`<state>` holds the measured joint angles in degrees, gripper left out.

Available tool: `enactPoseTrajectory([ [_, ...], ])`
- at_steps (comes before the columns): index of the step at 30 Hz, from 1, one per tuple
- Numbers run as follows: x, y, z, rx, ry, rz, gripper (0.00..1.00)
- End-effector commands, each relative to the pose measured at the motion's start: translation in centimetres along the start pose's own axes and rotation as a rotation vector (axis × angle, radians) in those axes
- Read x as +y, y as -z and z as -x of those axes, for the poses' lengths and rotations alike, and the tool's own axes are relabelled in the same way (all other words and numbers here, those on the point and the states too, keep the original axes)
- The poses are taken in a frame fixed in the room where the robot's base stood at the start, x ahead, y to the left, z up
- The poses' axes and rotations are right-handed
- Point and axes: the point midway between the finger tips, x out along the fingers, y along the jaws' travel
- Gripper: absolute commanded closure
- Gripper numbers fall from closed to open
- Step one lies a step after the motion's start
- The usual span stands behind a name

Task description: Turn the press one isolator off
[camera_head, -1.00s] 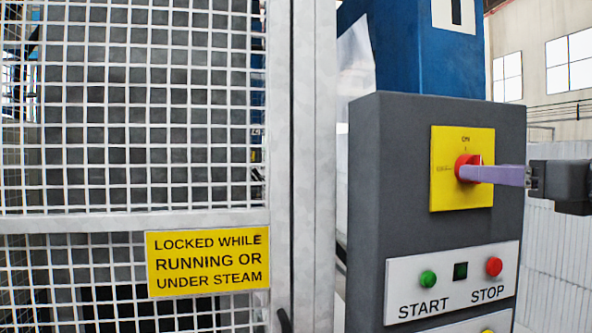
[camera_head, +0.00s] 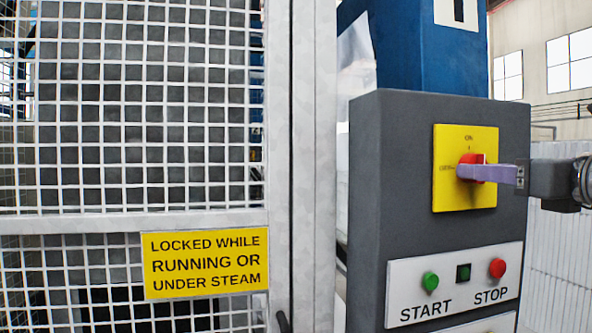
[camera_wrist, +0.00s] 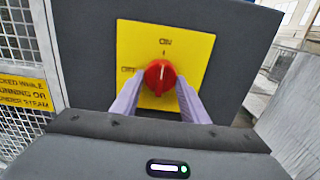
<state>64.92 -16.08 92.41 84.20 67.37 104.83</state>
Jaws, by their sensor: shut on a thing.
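The isolator is a red rotary knob (camera_head: 472,160) on a yellow plate (camera_head: 482,198) on a dark grey control box. In the wrist view the knob (camera_wrist: 160,77) sits between my two lilac fingers, with ON lettered above it and OFF to its left on the yellow plate (camera_wrist: 197,47). My gripper (camera_head: 464,171) reaches in from the right and is shut on the knob; it also shows in the wrist view (camera_wrist: 159,98). A finger covers part of the knob in the head view.
A mesh guard (camera_head: 130,130) with a yellow sign (camera_head: 205,263) stands at the left.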

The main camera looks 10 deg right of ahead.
Motion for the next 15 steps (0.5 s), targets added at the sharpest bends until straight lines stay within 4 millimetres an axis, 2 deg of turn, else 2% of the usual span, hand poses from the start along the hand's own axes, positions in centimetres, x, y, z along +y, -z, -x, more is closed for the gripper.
enactPoseTrajectory([
  [5, -0.01, 0.00, 0.02, 0.000, 0.000, 0.000, 0.82],
  [15, -0.05, 0.00, 0.04, 0.000, 0.001, 0.032, 0.82],
])
